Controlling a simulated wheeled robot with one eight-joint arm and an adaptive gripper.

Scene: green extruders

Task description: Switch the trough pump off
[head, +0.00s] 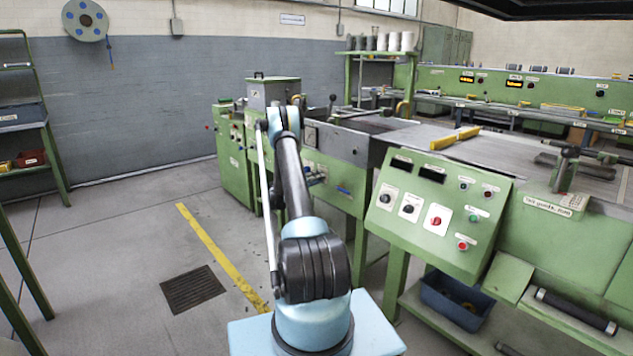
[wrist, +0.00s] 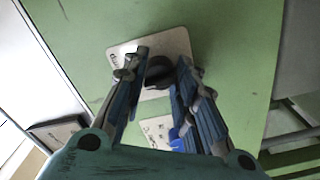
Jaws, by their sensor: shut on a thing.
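In the wrist view a black rotary knob (wrist: 159,74) sits on a white label plate (wrist: 180,43) on a green panel (wrist: 235,60). The label's text is too small to read, so I cannot confirm it is the trough pump switch. My gripper (wrist: 158,68) has one finger on each side of the knob and is shut on it. The fingers hide part of the knob, and its pointer position cannot be told. In the head view my arm reaches to the green machine (head: 342,175) at the back; my gripper is hidden behind the arm there.
A second plate (wrist: 155,128) with a blue part (wrist: 174,136) lies just below the knob, close to the right finger. In the head view a sloped control panel (head: 450,195) with several knobs and buttons stands at right. The floor at left has a drain grate (head: 192,289).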

